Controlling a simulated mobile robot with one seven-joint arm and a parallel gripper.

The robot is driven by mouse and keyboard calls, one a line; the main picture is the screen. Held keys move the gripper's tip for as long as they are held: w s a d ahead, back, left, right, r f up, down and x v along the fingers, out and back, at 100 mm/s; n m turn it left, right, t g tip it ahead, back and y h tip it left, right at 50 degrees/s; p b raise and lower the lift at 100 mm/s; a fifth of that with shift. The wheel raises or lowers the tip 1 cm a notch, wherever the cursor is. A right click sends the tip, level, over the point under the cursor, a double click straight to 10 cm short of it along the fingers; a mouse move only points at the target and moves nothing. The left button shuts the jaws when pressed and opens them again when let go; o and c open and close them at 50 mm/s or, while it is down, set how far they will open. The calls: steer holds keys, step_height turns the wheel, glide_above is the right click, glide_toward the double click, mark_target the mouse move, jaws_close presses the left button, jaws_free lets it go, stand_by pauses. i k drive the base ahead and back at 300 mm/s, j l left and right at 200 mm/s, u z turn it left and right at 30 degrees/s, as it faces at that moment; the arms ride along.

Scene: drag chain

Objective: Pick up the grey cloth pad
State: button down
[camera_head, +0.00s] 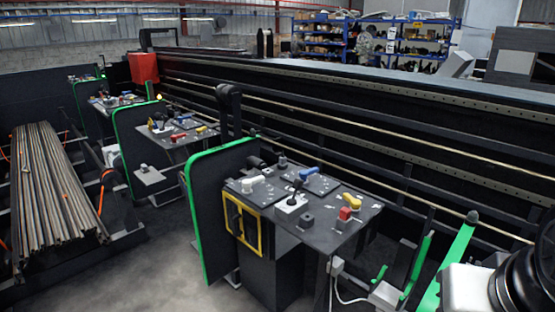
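I cannot make out a grey cloth pad for certain in the head view. The near dark table (322,228) holds several small items, some of them grey or white and too small to name. A white and black arm part of mine shows at the bottom right edge. My gripper's fingers are not in view.
Yellow, blue and red-topped pieces lie on the near table, with a green-edged dark panel (192,205) at its left. A long dark machine with rails (400,125) runs behind. Long bars (50,185) lie in a rack at left. Grey floor (160,265) is open at lower left.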

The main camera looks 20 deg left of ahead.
mark_target(145, 169)
steer(key=u, duration=1.7)
steer(key=i+u, duration=0.45)
steer(key=i, duration=1.9)
steer(key=i+j+z, duration=0.1)
steer(key=i, duration=0.7)
steer(key=i+j+z, duration=0.15)
steer(key=i+z, duration=0.3)
steer(key=i+j+z, duration=0.3)
steer(key=i+z, duration=0.2)
steer(key=i+j+z, duration=0.65)
steer(key=j+z, duration=0.3)
steer(key=i+j+z, duration=0.2)
steer(key=j+z, duration=0.25)
steer(key=j, duration=0.35)
